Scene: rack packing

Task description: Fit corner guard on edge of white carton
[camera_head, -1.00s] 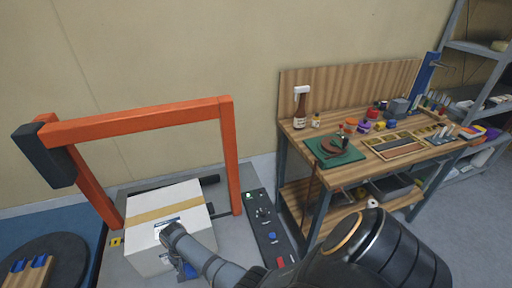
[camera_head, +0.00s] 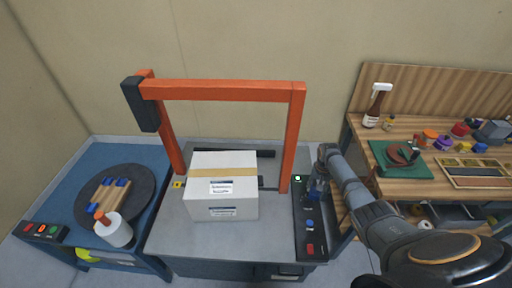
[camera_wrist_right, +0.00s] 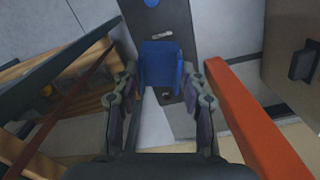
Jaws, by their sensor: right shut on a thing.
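The white carton (camera_head: 222,201) with a tan tape strip sits upright on the grey table under the orange frame. My right gripper (camera_head: 318,188) is right of the carton and the frame's right post, above the dark control panel, clear of the carton. In the right wrist view its fingers (camera_wrist_right: 162,100) are shut on a blue corner guard (camera_wrist_right: 160,62), which sticks out past the fingertips. No guard shows on the carton's visible edges. My left gripper is not in view.
The orange frame (camera_head: 222,91) arches over the carton. The control panel (camera_head: 307,240) has a blue and a red button. At left, a dark turntable (camera_head: 142,187) carries a wooden piece with blue parts. A cluttered workbench (camera_head: 430,125) stands at right.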

